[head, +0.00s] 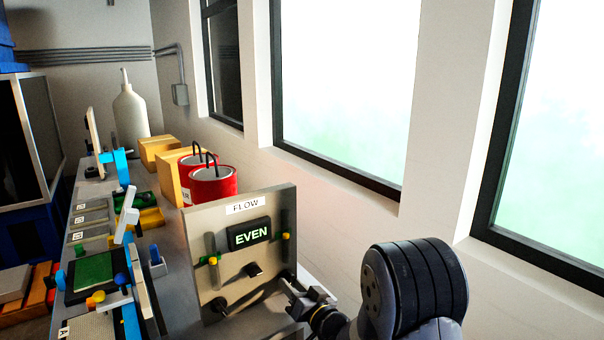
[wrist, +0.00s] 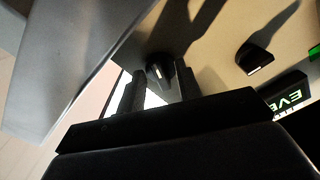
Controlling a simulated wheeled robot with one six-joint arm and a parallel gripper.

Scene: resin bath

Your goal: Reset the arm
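The grey FLOW panel (head: 205,265) stands on the bench in the head view. Its dark display (head: 249,234) reads EVEN in green; part of it shows upside down in the wrist view (wrist: 289,94). Black knobs sit below the display, one at the middle (head: 252,270) and one lower left (head: 218,308). My gripper (head: 308,293) is at the panel's lower right. In the wrist view its two dark fingers (wrist: 160,86) are apart, with a black knob (wrist: 160,68) showing between and beyond them. I cannot tell whether they touch it.
Two red canisters (head: 212,186) and cardboard boxes (head: 158,150) stand behind the panel. A white bottle (head: 130,115) is farther back. Trays, a green pad (head: 93,272) and small fixtures crowd the bench at left. The windowed wall (head: 335,210) runs close along the right.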

